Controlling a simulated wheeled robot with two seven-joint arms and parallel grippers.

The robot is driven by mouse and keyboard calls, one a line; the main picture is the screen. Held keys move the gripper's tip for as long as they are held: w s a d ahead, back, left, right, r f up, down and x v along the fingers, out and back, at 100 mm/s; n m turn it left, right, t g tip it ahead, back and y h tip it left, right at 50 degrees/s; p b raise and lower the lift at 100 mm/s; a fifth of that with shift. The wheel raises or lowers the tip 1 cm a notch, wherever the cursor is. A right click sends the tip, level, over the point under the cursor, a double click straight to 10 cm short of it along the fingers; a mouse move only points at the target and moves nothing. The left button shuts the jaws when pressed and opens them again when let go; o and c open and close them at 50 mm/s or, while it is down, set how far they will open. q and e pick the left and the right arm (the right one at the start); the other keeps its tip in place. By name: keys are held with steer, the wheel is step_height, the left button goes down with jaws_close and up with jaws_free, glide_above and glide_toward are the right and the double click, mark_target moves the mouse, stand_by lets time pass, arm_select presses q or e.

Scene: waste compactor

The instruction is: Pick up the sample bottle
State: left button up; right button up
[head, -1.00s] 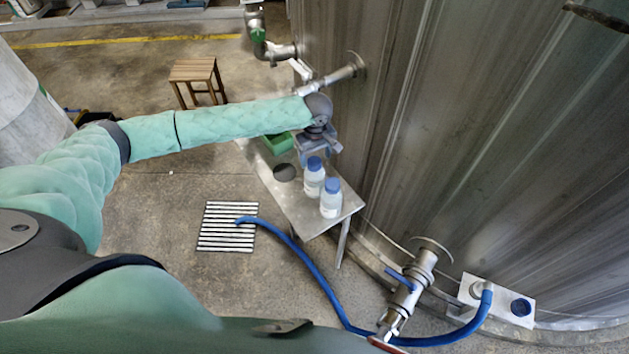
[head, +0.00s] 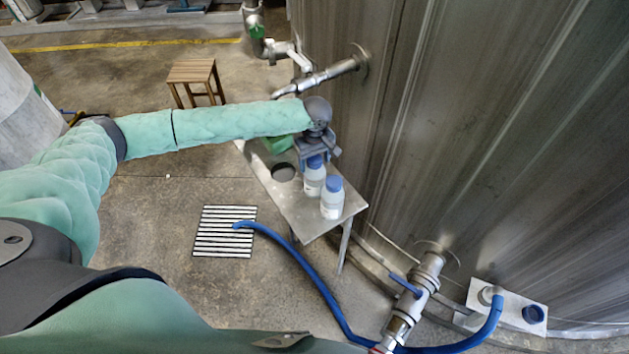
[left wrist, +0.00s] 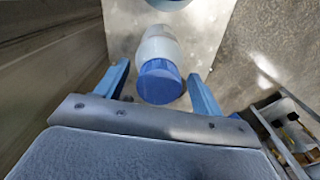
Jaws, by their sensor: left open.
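Two white bottles with blue caps stand upright on a small metal table (head: 299,212): a farther bottle (head: 314,183) and a nearer bottle (head: 332,203). I cannot tell from looks which is the sample bottle. My left gripper (head: 317,157) is open at the farther bottle's cap, which it partly hides in the head view. In the left wrist view, one bottle (left wrist: 159,45) with its blue cap (left wrist: 159,82) shows between the spread fingers of the left gripper (left wrist: 159,72), with gaps on both sides. Part of another blue shape (left wrist: 168,3) shows at the top edge. My right gripper is not in view.
A green box (head: 277,146) and a dark round item (head: 284,172) are at the table's far end. A large metal tank (head: 470,130) rises close on the right, with pipes and valves. A blue hose (head: 300,276) lies on the floor by a drain grate (head: 225,231).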

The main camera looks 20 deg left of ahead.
arm_select(q)
jaws_close()
stand_by(0.4)
